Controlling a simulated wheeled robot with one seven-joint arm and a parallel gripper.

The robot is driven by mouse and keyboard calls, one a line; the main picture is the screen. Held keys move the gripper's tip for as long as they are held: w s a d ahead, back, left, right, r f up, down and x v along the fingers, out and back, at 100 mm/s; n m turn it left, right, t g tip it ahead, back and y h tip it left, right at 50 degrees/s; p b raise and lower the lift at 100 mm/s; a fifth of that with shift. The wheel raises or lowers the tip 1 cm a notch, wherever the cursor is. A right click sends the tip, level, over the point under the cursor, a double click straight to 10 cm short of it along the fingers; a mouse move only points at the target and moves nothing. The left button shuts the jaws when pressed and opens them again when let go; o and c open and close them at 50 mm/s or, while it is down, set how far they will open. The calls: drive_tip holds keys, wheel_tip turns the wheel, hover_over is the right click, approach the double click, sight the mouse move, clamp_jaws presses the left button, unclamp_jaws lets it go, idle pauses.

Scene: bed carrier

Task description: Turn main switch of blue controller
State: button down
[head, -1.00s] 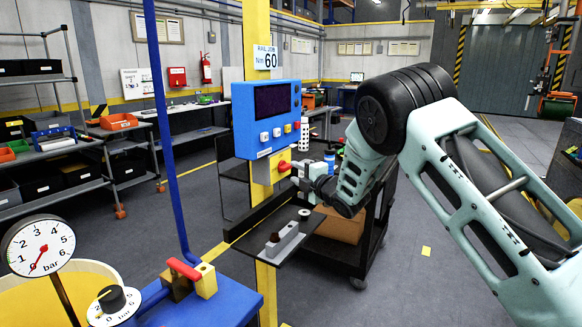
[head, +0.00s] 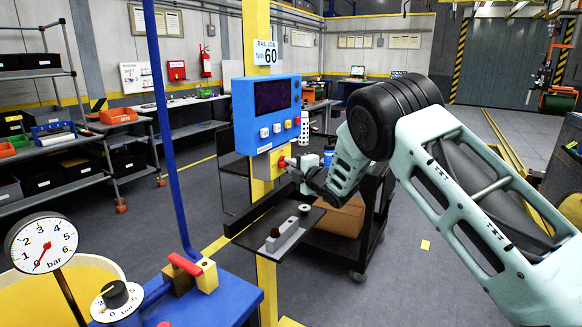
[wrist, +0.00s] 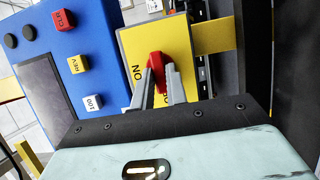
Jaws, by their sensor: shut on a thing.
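The blue controller (head: 266,112) is mounted on the yellow post, with a dark screen and several buttons; it also shows in the wrist view (wrist: 50,50). Below it is the main switch, a red knob (wrist: 157,68) on a yellow plate (wrist: 128,50) marked "ON". The plate's other marking is partly hidden by a finger. My gripper (wrist: 160,82) is shut on the red knob, with one grey finger on each side of it. In the head view my gripper (head: 291,165) reaches the switch from the right, and the knob (head: 282,162) is only partly visible.
A dark shelf (head: 250,238) with a grey block sits below the switch. A black cart (head: 358,250) stands behind my arm. A blue bench with a red-handled valve (head: 186,264) and a pressure gauge (head: 42,243) are at lower left.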

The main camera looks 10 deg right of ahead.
drive_tip(key=shift+w+d+r+m+g+y+p, duration=0.3)
drive_tip(key=shift+m+g+p, duration=0.9)
drive_tip(key=shift+m+p, duration=1.4)
drive_tip(key=shift+d+r+m+g+y+p, duration=0.15)
drive_tip(key=shift+m+g+y+p, duration=0.35)
drive_tip(key=shift+m+g+p, duration=1.9)
drive_tip(key=shift+w+d+r+m+y+p, duration=0.15)
drive_tip(key=shift+m+y+p, duration=0.25)
drive_tip(key=shift+m+p, duration=2.3)
drive_tip(key=shift+n+p, duration=0.9)
drive_tip(key=shift+p, duration=0.15)
drive_tip(key=shift+a, duration=0.1)
drive_tip(key=c, duration=1.4)
unclamp_jaws()
drive_tip(key=b+v, duration=0.5)
drive_tip(key=v, duration=1.2)
drive_tip(key=shift+d+b, duration=0.25)
drive_tip(key=shift+b, duration=0.1)
